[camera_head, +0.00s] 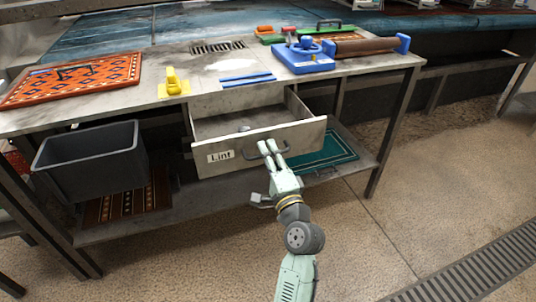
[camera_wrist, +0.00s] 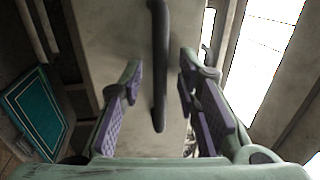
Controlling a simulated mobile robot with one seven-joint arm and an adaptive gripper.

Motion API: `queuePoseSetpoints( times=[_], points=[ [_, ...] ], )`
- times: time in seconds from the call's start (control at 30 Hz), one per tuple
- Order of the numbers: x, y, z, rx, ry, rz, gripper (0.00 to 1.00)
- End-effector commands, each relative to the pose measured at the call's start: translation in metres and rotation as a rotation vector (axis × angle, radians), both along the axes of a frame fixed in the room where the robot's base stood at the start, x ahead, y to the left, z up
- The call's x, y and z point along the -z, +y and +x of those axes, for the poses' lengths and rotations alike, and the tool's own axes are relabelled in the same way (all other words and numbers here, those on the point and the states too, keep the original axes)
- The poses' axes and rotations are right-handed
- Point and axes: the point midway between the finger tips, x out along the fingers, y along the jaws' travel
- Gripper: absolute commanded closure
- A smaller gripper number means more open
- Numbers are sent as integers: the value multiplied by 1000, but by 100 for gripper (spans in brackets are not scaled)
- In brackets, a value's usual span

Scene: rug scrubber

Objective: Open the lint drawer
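The lint drawer (camera_head: 305,135) is pulled well out from under the table, with its interior exposed. Its grey front carries a "Lint" label (camera_head: 220,156). A small grey item (camera_head: 244,128) lies inside, too small to identify. The dark bar handle (camera_head: 251,155) is on the drawer front; it also shows in the wrist view (camera_wrist: 160,65). My gripper (camera_head: 272,147) is at the handle. In the wrist view, my gripper's fingers (camera_wrist: 160,78) stand apart on either side of the handle, with visible gaps; the gripper looks open.
The grey metal table (camera_head: 130,100) bears an orange patterned rug board (camera_head: 70,78), a yellow tool (camera_head: 174,84), blue strips (camera_head: 247,79) and a blue device (camera_head: 303,58). A dark bin (camera_head: 88,155) and a teal mat (camera_head: 325,152) are on the lower shelf. Floor at right is clear.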

Motion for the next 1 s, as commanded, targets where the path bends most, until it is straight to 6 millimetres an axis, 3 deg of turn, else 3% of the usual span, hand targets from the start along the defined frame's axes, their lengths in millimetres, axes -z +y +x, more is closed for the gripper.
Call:
queuePoseSetpoints(
  times=[0.5, 1.0],
  points=[
    [14, -22, -65, 2, 1, 1, 70],
    [14, -23, -69, 1, 0, 0, 70]
  ],
)
